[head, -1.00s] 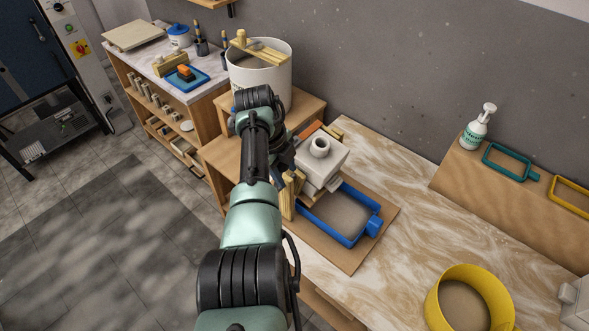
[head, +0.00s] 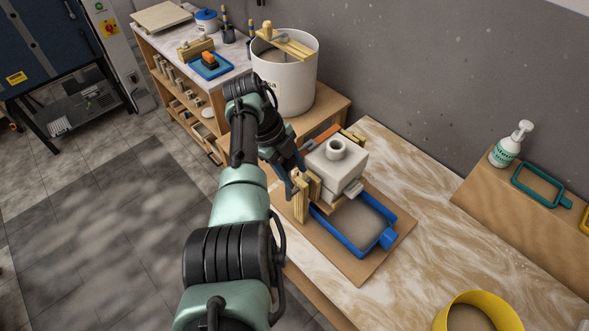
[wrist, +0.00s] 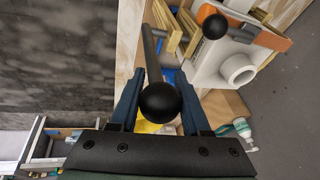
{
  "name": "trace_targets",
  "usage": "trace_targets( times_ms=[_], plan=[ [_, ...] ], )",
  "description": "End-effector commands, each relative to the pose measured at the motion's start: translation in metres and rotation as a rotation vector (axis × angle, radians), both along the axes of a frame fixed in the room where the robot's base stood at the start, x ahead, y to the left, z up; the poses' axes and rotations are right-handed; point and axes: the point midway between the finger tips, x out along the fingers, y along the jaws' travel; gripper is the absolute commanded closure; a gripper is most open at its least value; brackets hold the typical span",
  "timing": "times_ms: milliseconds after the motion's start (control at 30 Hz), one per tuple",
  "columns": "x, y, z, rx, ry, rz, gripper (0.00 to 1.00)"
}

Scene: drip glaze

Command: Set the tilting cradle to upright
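The tilting cradle is a pale wooden frame (head: 302,196) holding a white block-like mould (head: 334,166) with a round spout on top. It stands over a blue tray (head: 352,222). The mould also shows in the wrist view (wrist: 215,72), with the spout towards the lower right. I cannot tell its exact tilt. A grey lever rod (wrist: 148,50) with a black ball knob (wrist: 160,102) lies between the fingers of my gripper (wrist: 157,76). The fingers stand apart on both sides of the knob; firm contact is not clear. In the head view my gripper (head: 285,182) is at the cradle's left side.
A second black ball (wrist: 214,26) is near the mould. A white bucket (head: 285,85) stands behind the cradle. A brown board (head: 360,272) lies under the blue tray. A yellow round container (head: 470,300) is at the front right. The marbled tabletop (head: 450,225) between is mostly clear.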

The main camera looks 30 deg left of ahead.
Motion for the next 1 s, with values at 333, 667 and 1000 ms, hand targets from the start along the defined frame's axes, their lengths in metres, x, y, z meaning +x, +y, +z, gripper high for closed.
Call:
trace_targets(
  times_ms=[333,667,1000],
  plan=[
    [0.0,0.003,0.001,0.007,-0.004,0.006,0.24],
    [-0.001,0.01,0.018,0.007,-0.007,0.004,0.24],
    [-0.012,0.035,0.085,0.009,-0.008,0.007,0.24]
  ],
)
